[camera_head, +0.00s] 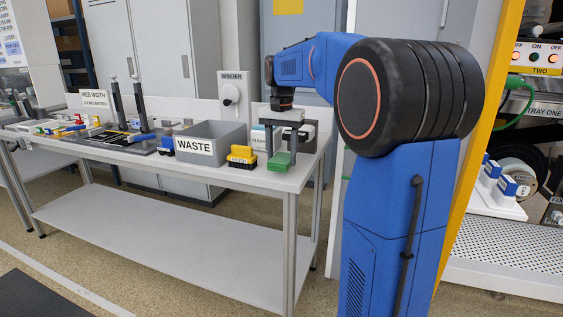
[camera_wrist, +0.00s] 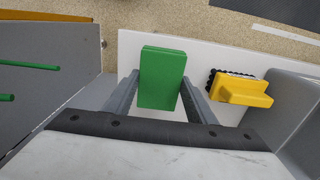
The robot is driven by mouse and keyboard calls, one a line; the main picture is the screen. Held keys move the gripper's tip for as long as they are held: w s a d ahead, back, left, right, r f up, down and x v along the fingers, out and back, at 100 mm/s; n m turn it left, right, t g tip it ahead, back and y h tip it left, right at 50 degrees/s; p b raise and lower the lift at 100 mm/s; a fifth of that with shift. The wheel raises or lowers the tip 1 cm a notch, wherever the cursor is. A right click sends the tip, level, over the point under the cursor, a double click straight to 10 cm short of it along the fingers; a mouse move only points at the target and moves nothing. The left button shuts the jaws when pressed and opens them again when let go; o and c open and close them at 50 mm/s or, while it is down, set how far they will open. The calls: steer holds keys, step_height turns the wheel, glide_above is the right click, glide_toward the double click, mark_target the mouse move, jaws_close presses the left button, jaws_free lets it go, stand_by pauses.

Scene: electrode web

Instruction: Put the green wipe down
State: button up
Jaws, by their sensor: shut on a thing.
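The green wipe (camera_head: 280,161) is a flat green block at the right end of the white table (camera_head: 240,178). My gripper (camera_head: 281,150) points down over that end and is shut on the wipe. In the wrist view the wipe (camera_wrist: 162,78) sits between the two grey fingers (camera_wrist: 158,98), with white tabletop around it. Whether the wipe touches the tabletop or hangs just above it, I cannot tell.
A yellow brush with black bristles (camera_head: 242,156) stands left of the wipe; it also shows in the wrist view (camera_wrist: 240,90). The grey WASTE bin (camera_head: 210,143) is further left. A CLEAN-labelled box (camera_head: 259,138) is behind. The table's front edge is close.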

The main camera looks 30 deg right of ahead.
mark_target(282, 158)
steer(key=shift+f, duration=1.1)
steer(key=shift+f, duration=0.1)
steer(key=o, duration=0.9)
step_height(282, 158, up, 12)
steer(key=shift+r, duration=0.1)
